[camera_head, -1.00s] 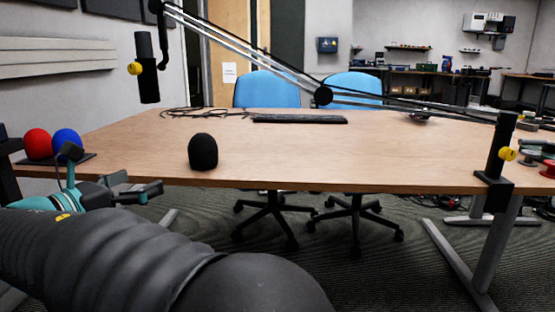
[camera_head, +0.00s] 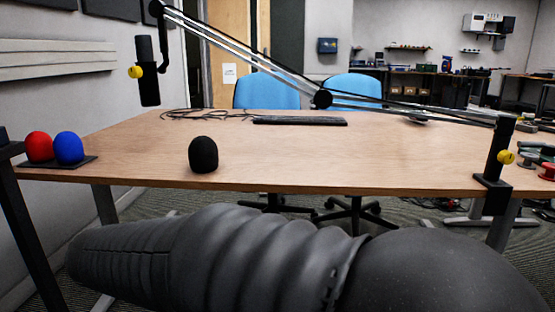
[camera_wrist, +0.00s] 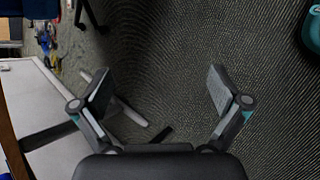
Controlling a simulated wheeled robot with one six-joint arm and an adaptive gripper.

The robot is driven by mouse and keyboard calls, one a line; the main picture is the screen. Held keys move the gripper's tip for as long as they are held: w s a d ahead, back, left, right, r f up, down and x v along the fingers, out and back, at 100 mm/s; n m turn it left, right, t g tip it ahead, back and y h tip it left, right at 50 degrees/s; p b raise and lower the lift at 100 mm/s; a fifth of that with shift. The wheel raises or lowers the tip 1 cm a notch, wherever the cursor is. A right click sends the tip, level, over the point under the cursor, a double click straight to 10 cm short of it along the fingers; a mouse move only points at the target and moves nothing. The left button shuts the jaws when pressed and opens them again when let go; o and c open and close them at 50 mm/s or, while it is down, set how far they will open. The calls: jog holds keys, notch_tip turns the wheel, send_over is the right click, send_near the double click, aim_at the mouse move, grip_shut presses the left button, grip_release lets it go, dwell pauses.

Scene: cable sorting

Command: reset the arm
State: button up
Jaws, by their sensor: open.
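My gripper (camera_wrist: 160,92) is open and empty in the wrist view, its two fingers spread apart over the grey patterned carpet. In the head view my dark ribbed arm lies across the bottom, in front of the table's near edge, and the gripper itself is not visible there. A black foam microphone cover (camera_head: 203,155) stands upright on the wooden table (camera_head: 350,160). A red foam cover (camera_head: 39,147) and a blue one (camera_head: 68,147) stand on a dark tray (camera_head: 80,161) at the table's left end.
A microphone (camera_head: 147,72) hangs from a long boom arm (camera_head: 240,58) clamped at the table's right edge. A keyboard (camera_head: 300,121) and a dark cable (camera_head: 190,114) lie at the back. Two blue chairs (camera_head: 266,91) stand behind the table.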

jog(key=s+d+r+m+y+p, duration=0.1)
jog(key=s+d+m, duration=0.4)
jog(key=d, duration=0.6)
jog(key=s+d+r+m+g+y+p, duration=0.1)
jog(key=s+d+r+m+p, duration=0.2)
jog(key=d+m, duration=0.5)
jog(key=s+d+r+m+y+p, duration=0.1)
jog(key=s+d+m, duration=0.5)
jog(key=d, duration=0.7)
jog(key=shift+s+d+r+m+g+y+p, duration=0.3)
jog(key=shift+r+m+g+y+p, duration=0.15)
jog(key=shift+p, duration=0.3)
